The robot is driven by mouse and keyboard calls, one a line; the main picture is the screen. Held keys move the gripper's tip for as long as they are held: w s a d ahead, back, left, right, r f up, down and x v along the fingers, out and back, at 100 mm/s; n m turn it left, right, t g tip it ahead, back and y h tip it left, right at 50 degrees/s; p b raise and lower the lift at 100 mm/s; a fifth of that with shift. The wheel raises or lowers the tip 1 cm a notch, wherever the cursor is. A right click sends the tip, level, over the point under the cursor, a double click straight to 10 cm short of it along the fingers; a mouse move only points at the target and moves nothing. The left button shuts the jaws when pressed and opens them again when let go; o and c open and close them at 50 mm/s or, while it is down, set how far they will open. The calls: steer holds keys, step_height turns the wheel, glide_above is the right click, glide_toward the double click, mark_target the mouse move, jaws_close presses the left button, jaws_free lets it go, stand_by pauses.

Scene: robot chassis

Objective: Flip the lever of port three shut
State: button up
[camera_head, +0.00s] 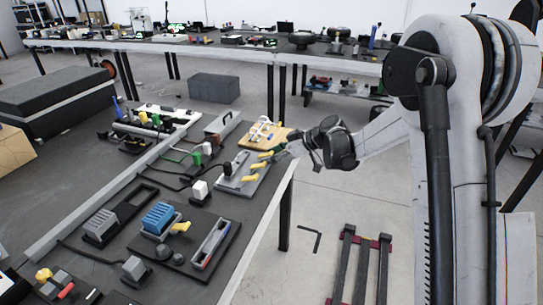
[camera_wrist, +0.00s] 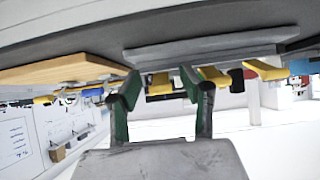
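A light grey port block (camera_head: 236,186) with several yellow levers (camera_head: 258,167) lies at the right edge of the dark table in the head view. The wrist view, which looks upside down, shows the same block (camera_wrist: 200,48) with yellow levers sticking out from it. My gripper (camera_wrist: 160,82) is open, its two green-padded fingers apart. One yellow lever (camera_wrist: 159,88) appears between the fingers, with no clear contact. Another lever (camera_wrist: 213,78) is just right of the right finger, and a further one (camera_wrist: 265,70) is farther right. I cannot read port numbers.
A wooden board (camera_head: 262,133) with light parts lies beyond the block; it also shows at left in the wrist view (camera_wrist: 62,70). A white-topped connector (camera_head: 200,190) stands left of the block. A blue-ribbed part (camera_head: 160,218) is nearer.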

steer(key=v, duration=1.2)
steer(key=s+d+r+m+t+h+p, duration=0.1)
steer(key=s+r+m+h, duration=0.2)
steer(key=s+r, duration=0.35)
steer(key=s+d+r+m+h+p, duration=0.1)
steer(key=s+d+r+m+h, duration=0.2)
steer(key=s, duration=0.7)
steer(key=s+d+m+t+h+p, duration=0.1)
steer(key=s+d+m+h, duration=0.1)
steer(key=s, duration=0.8)
steer(key=s+d+m+t+h+p, duration=0.1)
steer(key=s+m, duration=0.4)
steer(key=s, duration=0.5)
steer(key=d+h, duration=0.1)
steer(key=d, duration=0.1)
steer(key=shift+s+d+m, duration=0.2)
steer(key=shift+d+m, duration=0.15)
steer(key=shift+m, duration=0.05)
